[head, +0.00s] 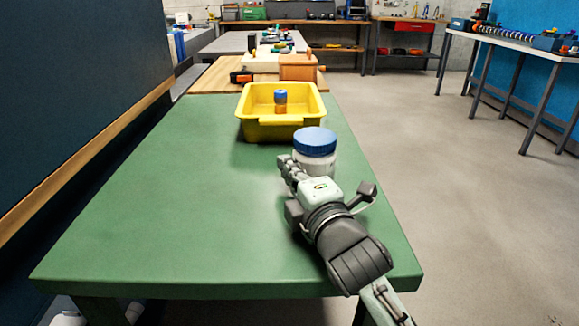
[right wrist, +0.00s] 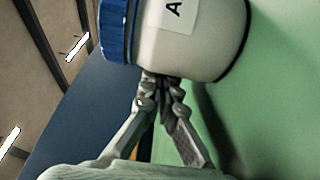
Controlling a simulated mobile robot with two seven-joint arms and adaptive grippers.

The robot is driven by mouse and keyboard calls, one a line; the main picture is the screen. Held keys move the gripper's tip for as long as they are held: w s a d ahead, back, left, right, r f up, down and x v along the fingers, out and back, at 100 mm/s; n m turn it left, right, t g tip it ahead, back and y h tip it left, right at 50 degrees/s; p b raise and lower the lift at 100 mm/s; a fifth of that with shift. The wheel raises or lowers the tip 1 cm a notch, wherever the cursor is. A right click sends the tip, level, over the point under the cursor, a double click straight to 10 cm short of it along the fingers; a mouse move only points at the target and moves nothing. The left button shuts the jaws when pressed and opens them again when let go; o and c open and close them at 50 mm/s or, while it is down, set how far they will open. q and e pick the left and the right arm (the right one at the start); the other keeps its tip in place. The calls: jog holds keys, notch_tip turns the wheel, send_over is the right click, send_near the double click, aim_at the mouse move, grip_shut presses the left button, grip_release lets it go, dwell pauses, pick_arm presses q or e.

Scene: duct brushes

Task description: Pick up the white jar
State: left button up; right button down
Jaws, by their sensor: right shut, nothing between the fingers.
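The white jar (head: 316,160) has a blue lid and stands upright on the green table (head: 180,210), just in front of the yellow bin. In the right wrist view the jar (right wrist: 205,45) is close, with a label bearing the letter A. My right gripper (head: 289,166) is at the jar's near left side in the head view. In the right wrist view its fingertips (right wrist: 162,82) are together, at the side of the jar and not around it. Whether they touch the jar I cannot tell. My left gripper is not in view.
A yellow bin (head: 262,131) holding a small orange jar with a blue cap (head: 280,101) stands right behind the white jar. A wooden box (head: 298,68) is farther back. A dark partition (head: 75,95) runs along the left. The table's left half is clear.

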jog(key=shift+d, duration=0.25)
jog(key=d+p, duration=0.4)
jog(key=d, duration=0.7)
jog(key=shift+d, duration=0.4)
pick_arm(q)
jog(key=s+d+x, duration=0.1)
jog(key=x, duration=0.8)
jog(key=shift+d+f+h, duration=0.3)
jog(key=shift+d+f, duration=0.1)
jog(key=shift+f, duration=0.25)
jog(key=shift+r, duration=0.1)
pick_arm(e)
jog(key=shift+a, duration=0.1)
